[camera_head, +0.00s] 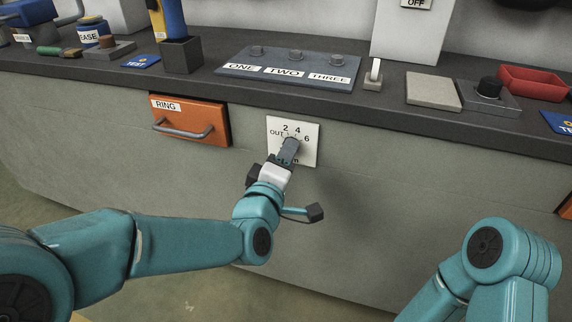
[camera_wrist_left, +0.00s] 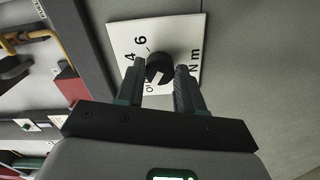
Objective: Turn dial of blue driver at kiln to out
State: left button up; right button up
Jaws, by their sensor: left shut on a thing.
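A white dial plate (camera_head: 308,132) is on the front face of the grey counter, marked OUT, 2, 4, 6 and partly hidden lettering ending in m. My left gripper (camera_head: 288,152) reaches up to it and covers most of its knob. In the left wrist view, the round black knob (camera_wrist_left: 159,67) has a pale mark and sits between the fingertips of my left gripper (camera_wrist_left: 160,74), which is shut on it. I cannot tell which number the mark points at. A blue and yellow tool (camera_head: 172,18) stands upright in a dark block. My right gripper is out of view.
An orange drawer (camera_head: 187,121) labelled RING is left of the plate. On the counter above are a panel (camera_head: 235,69) labelled ONE, TWO, THREE, a small switch (camera_head: 374,74), a grey square block (camera_head: 432,92) and a red tray (camera_head: 540,82).

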pick_arm(q)
jog(key=shift+r, duration=0.15)
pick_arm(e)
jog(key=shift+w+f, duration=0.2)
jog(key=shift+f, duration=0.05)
pick_arm(q)
jog(key=o, duration=1)
jog(key=shift+w, duration=0.1)
jog(key=shift+o, duration=0.2)
jog(key=b+v, duration=0.4)
jog(key=v, duration=1.2)
jog(key=shift+b, duration=0.4)
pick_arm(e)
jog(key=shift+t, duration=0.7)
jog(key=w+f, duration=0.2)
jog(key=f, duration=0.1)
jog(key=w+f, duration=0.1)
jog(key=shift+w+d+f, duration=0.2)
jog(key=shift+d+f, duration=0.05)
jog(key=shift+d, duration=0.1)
